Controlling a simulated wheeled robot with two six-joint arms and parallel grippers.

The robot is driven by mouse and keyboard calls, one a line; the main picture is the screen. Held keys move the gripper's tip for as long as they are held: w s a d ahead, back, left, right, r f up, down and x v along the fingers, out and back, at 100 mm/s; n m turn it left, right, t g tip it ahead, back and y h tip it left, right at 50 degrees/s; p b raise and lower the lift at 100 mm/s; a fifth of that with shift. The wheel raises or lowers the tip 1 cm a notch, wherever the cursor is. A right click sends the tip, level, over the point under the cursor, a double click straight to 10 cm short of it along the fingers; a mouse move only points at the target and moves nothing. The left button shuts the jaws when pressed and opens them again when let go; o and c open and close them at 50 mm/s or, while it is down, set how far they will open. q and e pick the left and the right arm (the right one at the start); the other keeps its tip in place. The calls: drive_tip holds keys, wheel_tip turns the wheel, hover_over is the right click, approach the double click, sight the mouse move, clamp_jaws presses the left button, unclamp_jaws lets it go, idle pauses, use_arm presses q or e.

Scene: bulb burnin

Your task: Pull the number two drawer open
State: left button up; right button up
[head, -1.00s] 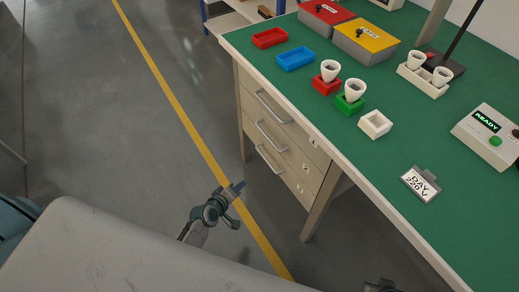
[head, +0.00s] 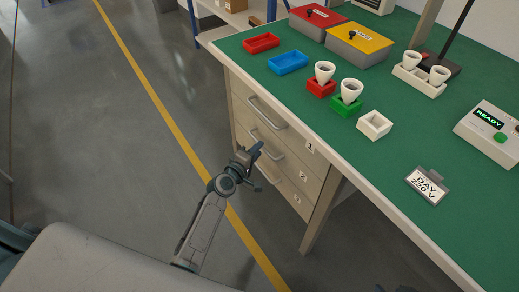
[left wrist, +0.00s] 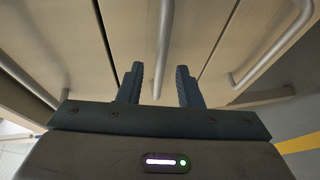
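The number two drawer (head: 295,166) is the middle of three shut beige drawers under the green-topped bench, with a "2" label at its right. Its grey bar handle (head: 267,145) shows just above my left gripper (head: 257,168), which is in front of the drawers and hides part of the lower one. In the left wrist view my left gripper (left wrist: 159,86) is open, its two fingers apart with a bar handle (left wrist: 163,45) showing between them. I cannot tell how deep the bar sits between the fingers. Only a dark sliver of my right gripper shows at the head view's bottom edge.
The number one drawer's handle (head: 267,112) is above, and the number three drawer (head: 292,195) below. The bench top (head: 385,165) overhangs the drawers and holds trays, bulbs in holders and a tester. The floor (head: 130,150) left of the drawers is clear.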

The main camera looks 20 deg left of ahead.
use_arm(q)
drive_tip(key=shift+x, duration=1.05)
clamp_jaws()
drive_tip(key=shift+s, duration=0.1)
